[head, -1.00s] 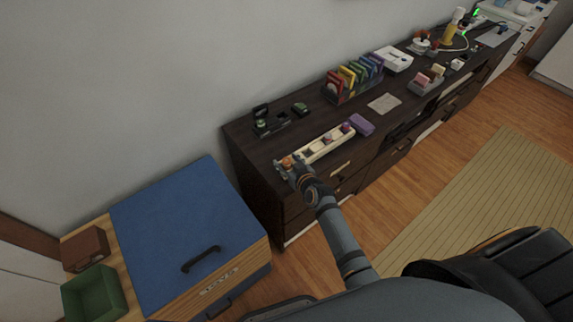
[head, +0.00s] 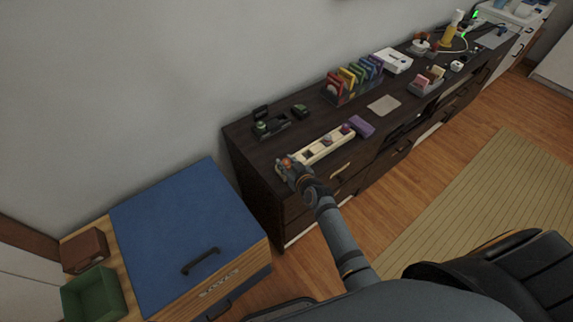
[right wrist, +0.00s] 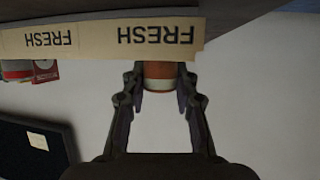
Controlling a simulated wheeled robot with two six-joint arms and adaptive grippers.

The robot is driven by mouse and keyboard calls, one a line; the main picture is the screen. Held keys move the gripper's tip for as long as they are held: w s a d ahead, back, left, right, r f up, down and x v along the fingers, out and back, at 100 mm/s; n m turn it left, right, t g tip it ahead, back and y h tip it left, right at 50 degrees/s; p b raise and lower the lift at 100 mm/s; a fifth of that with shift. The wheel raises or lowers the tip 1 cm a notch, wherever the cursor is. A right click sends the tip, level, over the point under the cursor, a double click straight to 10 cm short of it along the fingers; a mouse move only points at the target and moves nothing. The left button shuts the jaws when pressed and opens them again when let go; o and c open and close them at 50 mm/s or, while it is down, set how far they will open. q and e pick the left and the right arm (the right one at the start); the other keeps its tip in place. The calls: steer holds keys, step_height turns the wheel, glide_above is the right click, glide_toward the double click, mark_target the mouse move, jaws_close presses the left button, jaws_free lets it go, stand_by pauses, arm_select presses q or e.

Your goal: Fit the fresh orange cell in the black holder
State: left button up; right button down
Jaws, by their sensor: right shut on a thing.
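My right gripper (head: 286,163) is at the near left end of a long cream tray (head: 322,150) on the dark cabinet. In the right wrist view its fingers (right wrist: 160,92) are shut on the orange cell (right wrist: 159,76). The cell stands right at the tray's edge, beside labels reading FRESH (right wrist: 160,35), which appear upside down. The cell's far end is hidden behind the label strip, so I cannot tell whether it is clear of the tray. A black holder (head: 274,129) with a greenish part sits behind the tray, near the wall. My left gripper is not in view.
A small dark green object (head: 300,111) lies right of the holder. A purple block (head: 361,126) is at the tray's far end. A rack of coloured cases (head: 354,82) and a grey pad (head: 384,105) lie farther along. A blue-topped chest (head: 185,220) stands left of the cabinet.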

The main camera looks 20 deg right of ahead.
mark_target(287, 162)
steer(key=shift+r, duration=0.4)
step_height(287, 162, up, 3)
steer(key=shift+f+p, duration=0.1)
steer(key=shift+p, duration=0.45)
steer(key=s+d+r+p, duration=0.1)
steer(key=s+d+r, duration=0.6)
steer(key=s+r, duration=0.2)
steer(key=s, duration=0.2)
steer(key=shift+s+d+r, duration=0.15)
steer(key=shift+s+d, duration=0.1)
steer(key=shift+s, duration=0.1)
